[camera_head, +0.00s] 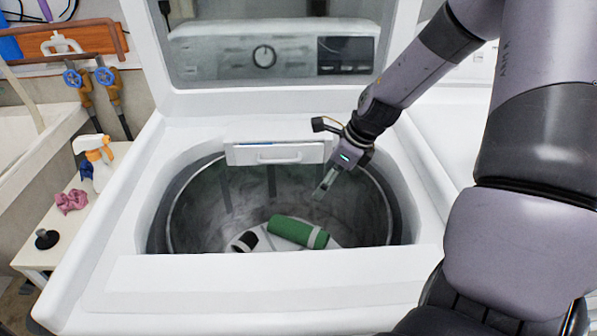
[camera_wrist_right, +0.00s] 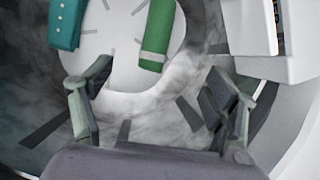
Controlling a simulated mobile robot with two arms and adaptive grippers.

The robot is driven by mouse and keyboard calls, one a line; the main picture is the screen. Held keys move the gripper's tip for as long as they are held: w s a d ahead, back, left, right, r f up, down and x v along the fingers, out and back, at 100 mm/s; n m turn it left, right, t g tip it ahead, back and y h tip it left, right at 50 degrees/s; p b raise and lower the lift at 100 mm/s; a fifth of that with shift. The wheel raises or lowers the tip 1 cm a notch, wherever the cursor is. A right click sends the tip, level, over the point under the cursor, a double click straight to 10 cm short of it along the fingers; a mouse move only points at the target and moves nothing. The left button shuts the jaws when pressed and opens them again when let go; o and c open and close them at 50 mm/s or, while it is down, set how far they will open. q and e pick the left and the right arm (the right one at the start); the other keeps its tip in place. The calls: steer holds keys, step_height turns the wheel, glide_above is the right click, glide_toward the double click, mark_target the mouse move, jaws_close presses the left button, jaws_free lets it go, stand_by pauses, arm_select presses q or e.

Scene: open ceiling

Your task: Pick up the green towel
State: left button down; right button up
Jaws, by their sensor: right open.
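The green towel (camera_head: 297,231) is rolled up, with a paler band near one end. It lies on the drum floor (camera_head: 342,238) inside the open top-loading washer. In the right wrist view the towel (camera_wrist_right: 157,38) shows at the top, beyond the fingertips and apart from them. My right gripper (camera_head: 325,187) is inside the drum opening, above and to the right of the towel. In the wrist view my right gripper (camera_wrist_right: 160,82) has its fingers spread, with nothing between them. My left gripper is not in view.
A dark rolled item with a grey band (camera_head: 244,241) lies left of the towel. A teal item (camera_wrist_right: 65,22) shows in the wrist view. The washer's front rim (camera_head: 250,282) and rear dispenser drawer (camera_head: 278,153) border the opening. A spray bottle (camera_head: 97,160) stands on a side table.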

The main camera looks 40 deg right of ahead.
step_height(320, 180, down, 7)
steer(key=b, duration=0.5)
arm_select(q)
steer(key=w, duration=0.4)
arm_select(e)
steer(key=b, duration=0.3)
glide_toward(301, 226)
steer(key=x, duration=0.4)
steer(key=s+x, duration=0.1)
steer(key=x, duration=0.1)
steer(key=shift+w+d+f, duration=0.1)
steer(key=shift+d+f, duration=0.15)
steer(key=shift+f, duration=0.25)
steer(key=shift+w+f, duration=0.25)
steer(key=shift+f, duration=0.15)
steer(key=x, duration=0.1)
steer(key=b+x, duration=0.1)
steer(key=x, duration=0.2)
steer(key=shift+w+a, duration=0.3)
steer(key=shift+w, duration=0.1)
steer(key=shift+w+f, duration=0.2)
steer(key=shift+f, duration=0.15)
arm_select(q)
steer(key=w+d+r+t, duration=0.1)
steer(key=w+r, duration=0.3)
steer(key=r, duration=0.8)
arm_select(e)
steer(key=shift+c, duration=0.4)
